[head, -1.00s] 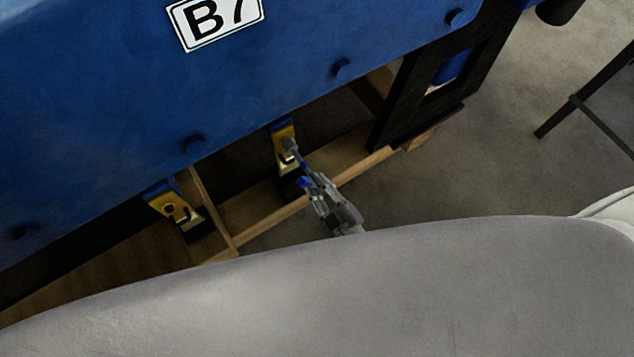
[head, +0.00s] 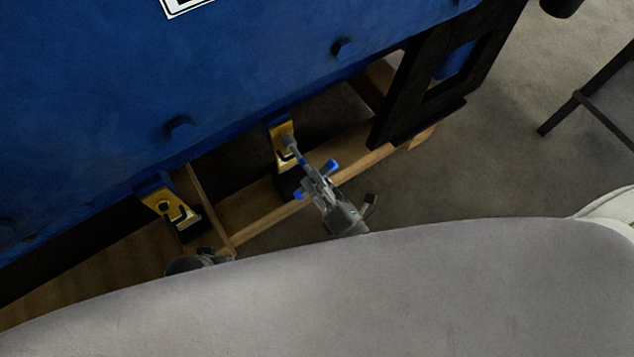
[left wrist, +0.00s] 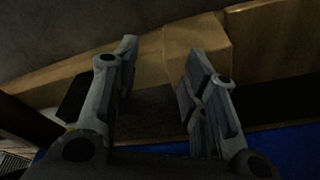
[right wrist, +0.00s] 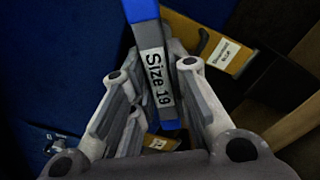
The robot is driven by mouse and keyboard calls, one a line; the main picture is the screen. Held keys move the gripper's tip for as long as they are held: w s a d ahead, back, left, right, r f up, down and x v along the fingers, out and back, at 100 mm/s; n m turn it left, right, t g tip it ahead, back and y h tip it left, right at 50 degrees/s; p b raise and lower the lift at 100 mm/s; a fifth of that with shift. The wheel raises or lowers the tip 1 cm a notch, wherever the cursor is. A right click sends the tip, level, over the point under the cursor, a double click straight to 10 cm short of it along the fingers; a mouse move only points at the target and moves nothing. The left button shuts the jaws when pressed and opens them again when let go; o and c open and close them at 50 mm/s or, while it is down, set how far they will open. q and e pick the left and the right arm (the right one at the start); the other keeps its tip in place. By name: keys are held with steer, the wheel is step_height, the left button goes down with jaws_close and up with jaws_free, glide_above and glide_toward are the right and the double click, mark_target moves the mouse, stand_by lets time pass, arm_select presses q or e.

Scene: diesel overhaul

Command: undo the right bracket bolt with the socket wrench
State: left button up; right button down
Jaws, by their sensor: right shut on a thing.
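The socket wrench has a blue handle (head: 332,166) and a grey shaft (head: 297,151). My right gripper (head: 319,184) is shut on the handle, and blue shows on both sides of its fingers. The right wrist view shows the handle's "Size 19" label (right wrist: 158,78) between the fingers (right wrist: 160,95). The shaft's far end meets the yellow right bracket (head: 281,130) under the blue engine. The bolt is hidden there, so I cannot tell how it is seated. My left gripper (left wrist: 155,85) is open and empty in the left wrist view, near wooden beams.
A second yellow bracket (head: 158,203) with a dark hole stands to the left. The blue engine side (head: 240,80) overhangs the wooden pallet beams (head: 260,222). A black frame (head: 400,110) stands right of the right bracket. Open floor (head: 500,170) lies farther right.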

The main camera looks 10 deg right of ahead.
steer(key=shift+n, duration=1.1)
arm_select(q)
steer(key=r, duration=0.3)
steer(key=shift+w, duration=0.3)
arm_select(e)
steer(key=shift+a, duration=0.1)
steer(key=shift+s, duration=0.2)
